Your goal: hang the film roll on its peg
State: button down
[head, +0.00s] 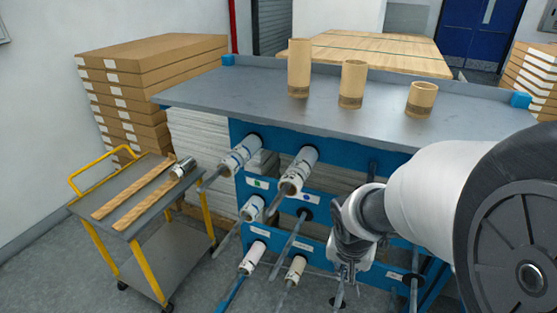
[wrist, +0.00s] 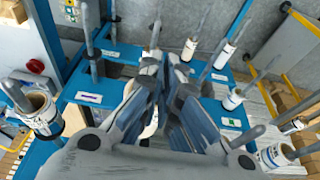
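My gripper (head: 345,262) is in front of the blue rack (head: 240,130), right of the rolls in the head view. In the wrist view its fingers (wrist: 163,68) point toward the rack among the pegs. A pale curved surface (wrist: 151,124) shows beside the left finger; I cannot tell whether it is a held roll. White film rolls sit on pegs: two upper ones (head: 241,156) (head: 299,170), a middle one (head: 252,209) and two lower ones (head: 252,257) (head: 295,270). A further roll (wrist: 41,112) shows at the left of the wrist view. Which roll the task means is unclear.
Bare pegs (head: 286,240) (wrist: 91,42) stick out of the rack near my gripper. Three cardboard tubes (head: 299,68) (head: 352,84) (head: 421,99) stand on the grey top (head: 220,92). A yellow-handled cart (head: 150,222) is at left. My arm hides the rack's right part.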

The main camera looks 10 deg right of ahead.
jog(key=w+d+f+b, duration=0.2)
jog(key=w+d+f, duration=0.2)
jog(key=f, duration=0.5)
jog(key=shift+w, duration=0.7)
jog(key=shift+f, duration=0.1)
jog(key=shift+w+d+p, duration=0.2)
jog(key=shift+w+d, duration=0.3)
jog(key=shift+w, duration=0.25)
jog(key=shift+w+d+p, duration=0.15)
jog(key=shift+w+d, duration=0.3)
jog(key=shift+w, duration=0.25)
jog(key=shift+s, duration=0.1)
